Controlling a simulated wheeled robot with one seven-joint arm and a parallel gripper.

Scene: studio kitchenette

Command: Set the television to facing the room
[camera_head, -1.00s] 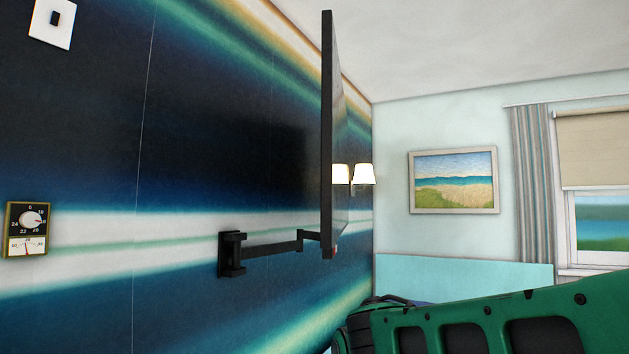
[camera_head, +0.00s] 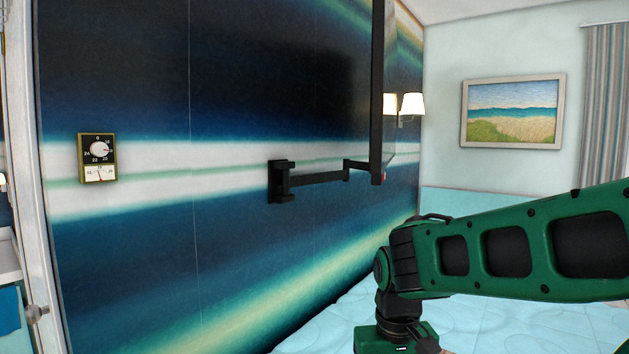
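The television (camera_head: 377,90) shows as a thin dark panel, seen nearly edge-on, standing out from the patterned wall. Its top is cut off by the frame. A black jointed wall arm (camera_head: 318,178) runs from a bracket (camera_head: 280,181) on the wall to the television's lower part. My green and black arm comes in from the right, below and in front of the television, and is apart from it in the picture. My gripper is out of view; the arm's lower end is cut off by the bottom edge.
A thermostat-like dial (camera_head: 98,158) is on the wall at left. A lit wall lamp (camera_head: 411,105) is behind the television. A bed with a light blue cover (camera_head: 350,318) lies below my arm. A framed beach picture (camera_head: 512,111) hangs on the far wall.

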